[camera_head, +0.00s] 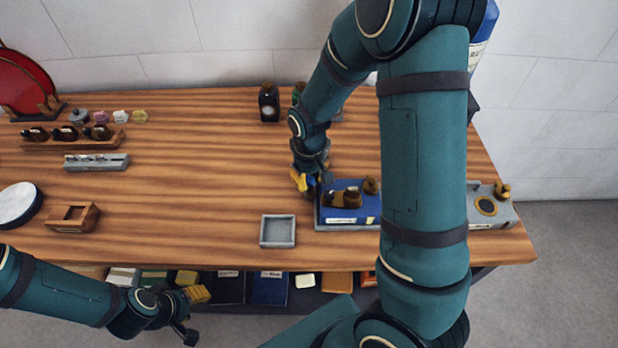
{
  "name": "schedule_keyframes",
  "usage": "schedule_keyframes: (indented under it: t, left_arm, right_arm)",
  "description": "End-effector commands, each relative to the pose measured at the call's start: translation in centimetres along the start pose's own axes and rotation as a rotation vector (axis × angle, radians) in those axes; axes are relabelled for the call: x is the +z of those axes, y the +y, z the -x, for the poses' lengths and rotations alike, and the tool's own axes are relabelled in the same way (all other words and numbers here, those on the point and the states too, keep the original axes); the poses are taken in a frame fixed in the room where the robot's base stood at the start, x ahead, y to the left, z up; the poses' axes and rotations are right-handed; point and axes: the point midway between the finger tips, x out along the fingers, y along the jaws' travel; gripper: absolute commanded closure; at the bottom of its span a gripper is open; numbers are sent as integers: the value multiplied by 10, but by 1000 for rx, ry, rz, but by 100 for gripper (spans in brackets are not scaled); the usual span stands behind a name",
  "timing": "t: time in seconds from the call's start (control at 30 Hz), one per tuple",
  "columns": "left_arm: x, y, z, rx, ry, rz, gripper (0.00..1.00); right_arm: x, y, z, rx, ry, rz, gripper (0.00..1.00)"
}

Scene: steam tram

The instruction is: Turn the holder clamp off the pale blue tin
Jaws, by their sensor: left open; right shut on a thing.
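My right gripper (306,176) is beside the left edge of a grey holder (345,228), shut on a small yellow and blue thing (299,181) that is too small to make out. The holder carries a blue item (368,209) with a pale label and brown rounded parts (345,198) on top. I cannot tell whether this is the tin and its clamp. My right arm hides the holder's right part. No clearly pale blue tin shows. My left gripper (187,333) is open and empty, low in front of the table's front edge.
A small square grey tray (278,231) stands left of the holder. A grey fixture (492,211) with a brass knob is at the table's right end. A dark bottle (268,102) stands at the back. The table's middle (200,170) is clear. Boxes fill the shelf below.

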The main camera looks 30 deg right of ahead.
Motion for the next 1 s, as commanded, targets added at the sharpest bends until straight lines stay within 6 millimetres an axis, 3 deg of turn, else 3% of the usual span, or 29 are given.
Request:
schedule_keyframes:
  t: [0.4, 1.0]
  left_arm:
    - [-1, 1, 2, 0, 2, 1, 53]
    - [-1, 1, 2, 0, 3, 1, 53]
  right_arm:
    - [0, 0, 0, 1, -1, -207, 100]
    - [0, 0, -1, 0, -1, -245, 100]
